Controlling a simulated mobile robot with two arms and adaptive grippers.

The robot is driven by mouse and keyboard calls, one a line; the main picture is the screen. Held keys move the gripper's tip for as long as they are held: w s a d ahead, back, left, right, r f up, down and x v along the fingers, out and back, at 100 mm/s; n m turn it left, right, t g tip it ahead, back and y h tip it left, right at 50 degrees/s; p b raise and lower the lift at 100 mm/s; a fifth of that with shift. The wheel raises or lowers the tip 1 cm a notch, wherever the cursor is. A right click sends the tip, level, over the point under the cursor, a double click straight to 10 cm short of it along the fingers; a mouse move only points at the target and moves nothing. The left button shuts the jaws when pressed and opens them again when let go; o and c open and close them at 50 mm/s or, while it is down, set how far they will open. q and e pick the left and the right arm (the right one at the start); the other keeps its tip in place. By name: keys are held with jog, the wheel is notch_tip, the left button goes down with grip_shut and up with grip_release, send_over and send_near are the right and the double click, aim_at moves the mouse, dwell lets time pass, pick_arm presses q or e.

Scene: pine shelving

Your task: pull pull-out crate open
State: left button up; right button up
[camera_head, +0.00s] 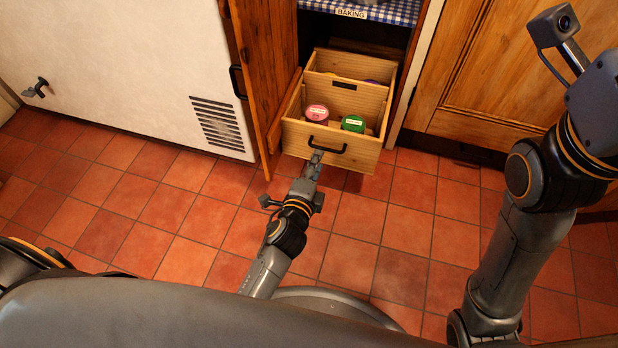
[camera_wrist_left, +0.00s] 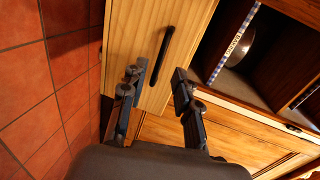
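The pull-out crate (camera_head: 298,135) is a light wooden box with a black bar handle (camera_head: 327,147) on its front. It stands partly out of the cupboard, its inside showing from above. The crate front (camera_wrist_left: 128,30) and the handle (camera_wrist_left: 165,55) also show in the left wrist view. My left gripper (camera_head: 314,160) is at the crate front, by the handle. In the left wrist view its two fingers (camera_wrist_left: 159,72) are spread apart, with the handle's near end between them in the picture. I cannot tell whether they touch it. My right gripper is out of frame; only my right arm shows.
Jars with a pink lid (camera_head: 317,113) and a green lid (camera_head: 353,123) stand in the crate. An open wooden door (camera_head: 262,75) is close on its left. A shelf labelled BAKING (camera_head: 351,13) is above. The tiled floor (camera_head: 385,215) before the crate is otherwise clear.

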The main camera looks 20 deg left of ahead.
pick_arm(q)
jog(key=v, duration=0.7)
dwell(0.4)
